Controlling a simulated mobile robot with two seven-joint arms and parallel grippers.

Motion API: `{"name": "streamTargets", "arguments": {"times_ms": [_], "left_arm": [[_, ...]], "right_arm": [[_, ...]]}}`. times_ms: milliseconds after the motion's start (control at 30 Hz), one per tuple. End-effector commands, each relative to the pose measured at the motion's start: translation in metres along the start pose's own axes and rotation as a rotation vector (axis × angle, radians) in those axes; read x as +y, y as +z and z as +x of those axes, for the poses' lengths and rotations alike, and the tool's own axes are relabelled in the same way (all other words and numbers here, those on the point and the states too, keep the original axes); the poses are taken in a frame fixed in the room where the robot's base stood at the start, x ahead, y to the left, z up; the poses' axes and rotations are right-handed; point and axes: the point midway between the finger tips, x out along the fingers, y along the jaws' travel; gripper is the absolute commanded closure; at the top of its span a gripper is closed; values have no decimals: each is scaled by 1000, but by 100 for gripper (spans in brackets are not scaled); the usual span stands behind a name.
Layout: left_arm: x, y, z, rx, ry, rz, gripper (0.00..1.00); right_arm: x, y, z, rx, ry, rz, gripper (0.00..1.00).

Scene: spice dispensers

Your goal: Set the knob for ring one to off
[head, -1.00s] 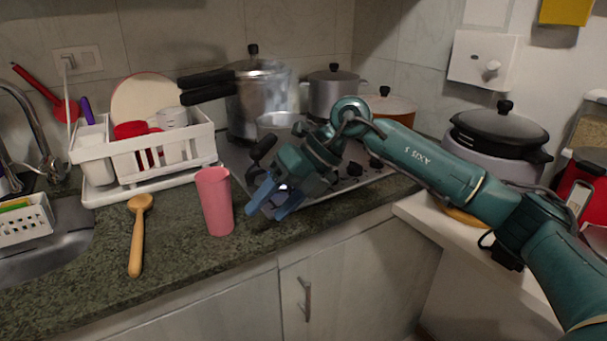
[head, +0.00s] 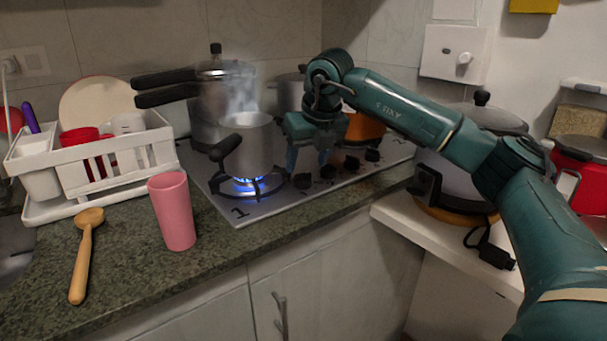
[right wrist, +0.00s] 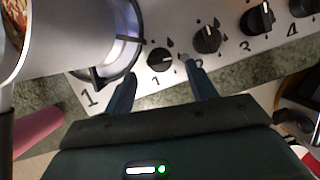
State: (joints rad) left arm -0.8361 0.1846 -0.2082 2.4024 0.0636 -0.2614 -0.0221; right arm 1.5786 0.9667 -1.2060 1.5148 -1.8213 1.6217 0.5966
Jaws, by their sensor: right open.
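The hob plate (head: 222,192) carries a row of black knobs along its front right. Ring one (head: 262,187), marked 1, burns with a blue flame under a steaming metal pot (head: 248,145). My right gripper (head: 308,160) is open and points down over the knobs. In the right wrist view, the knob for ring one (right wrist: 160,60) lies between the fingertips of my right gripper (right wrist: 158,72), and the second knob (right wrist: 206,40) is beside the right finger. I cannot tell whether the fingers touch the knob, nor its exact setting. My left gripper is out of view.
A pressure cooker (head: 210,100) stands behind the pot. The pot's black handle (head: 226,147) points towards the front left. A pink cup (head: 172,211), wooden spoon (head: 82,258) and white dish rack (head: 75,182) are to the left.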

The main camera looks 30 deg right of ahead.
Motion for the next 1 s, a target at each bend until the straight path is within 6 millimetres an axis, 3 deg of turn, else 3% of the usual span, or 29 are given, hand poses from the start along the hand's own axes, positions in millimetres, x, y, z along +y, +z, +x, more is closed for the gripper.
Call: {"name": "streamTargets", "arguments": {"times_ms": [100,233,633,1000], "left_arm": [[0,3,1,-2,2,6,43],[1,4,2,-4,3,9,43],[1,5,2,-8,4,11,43],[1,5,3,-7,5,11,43]], "right_arm": [[0,-1,22,3,0,-2,43],[1,0,35,2,1,-2,43],[1,0,43,0,2,-2,43],[1,0,42,0,2,-2,73]]}}
